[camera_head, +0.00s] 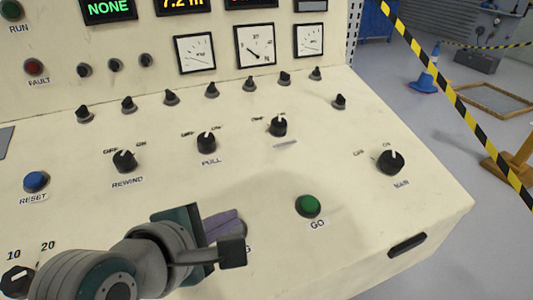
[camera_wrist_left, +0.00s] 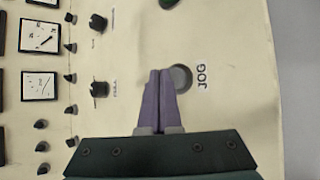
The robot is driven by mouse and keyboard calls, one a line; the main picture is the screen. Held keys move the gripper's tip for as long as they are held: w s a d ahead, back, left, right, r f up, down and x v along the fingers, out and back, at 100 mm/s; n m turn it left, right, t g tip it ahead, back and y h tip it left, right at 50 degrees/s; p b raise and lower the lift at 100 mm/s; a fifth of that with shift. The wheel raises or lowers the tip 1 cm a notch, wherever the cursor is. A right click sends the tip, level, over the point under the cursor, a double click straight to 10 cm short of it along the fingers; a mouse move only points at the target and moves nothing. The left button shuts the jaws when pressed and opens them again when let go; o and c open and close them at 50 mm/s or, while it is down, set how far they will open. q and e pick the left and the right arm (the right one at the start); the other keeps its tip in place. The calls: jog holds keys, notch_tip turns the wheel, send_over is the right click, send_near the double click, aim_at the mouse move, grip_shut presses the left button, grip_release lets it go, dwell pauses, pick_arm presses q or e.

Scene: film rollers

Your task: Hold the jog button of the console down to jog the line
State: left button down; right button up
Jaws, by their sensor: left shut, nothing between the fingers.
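The console (camera_head: 350,250) has a cream sloping panel. The jog button (camera_wrist_left: 183,77) is a round grey button beside the JOG label (camera_wrist_left: 202,75) in the left wrist view. My left gripper (camera_wrist_left: 159,72) is shut and empty, its purple fingers together; in that view the tips overlap the button's left edge. I cannot tell whether they touch it or whether it is pressed. In the head view my left gripper (camera_head: 226,222) is low over the panel, left of the green GO button (camera_head: 308,206), and hides the jog button and most of its label. My right gripper is not in view.
The blue RESET button (camera_head: 36,181) is at the left. REWIND (camera_head: 124,161), PULL (camera_head: 206,142) and MAIN (camera_head: 390,161) knobs stand up from the panel, with several smaller knobs behind. Gauges (camera_head: 255,46) are on the upright face. Striped tape (camera_head: 459,105) hangs at the right.

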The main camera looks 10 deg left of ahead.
pick_arm(q)
jog(key=shift+f, duration=0.1)
jog(key=shift+w+f, duration=0.1)
jog(key=shift+f, duration=0.25)
jog(key=shift+a+f+b, duration=0.15)
jog(key=shift+f+b, duration=0.3)
jog(key=shift+b, duration=0.1)
dwell(1.8)
jog(key=shift+r+p, duration=0.85)
jog(key=shift+p, duration=0.25)
jog(key=r+p, duration=0.1)
jog(key=p, duration=0.1)
jog(key=r+p, duration=0.1)
jog(key=r, duration=0.1)
jog(key=s+d+r+p, duration=0.1)
jog(key=r+p, duration=0.1)
jog(key=shift+s+p, duration=0.1)
jog(key=shift+p, duration=0.25)
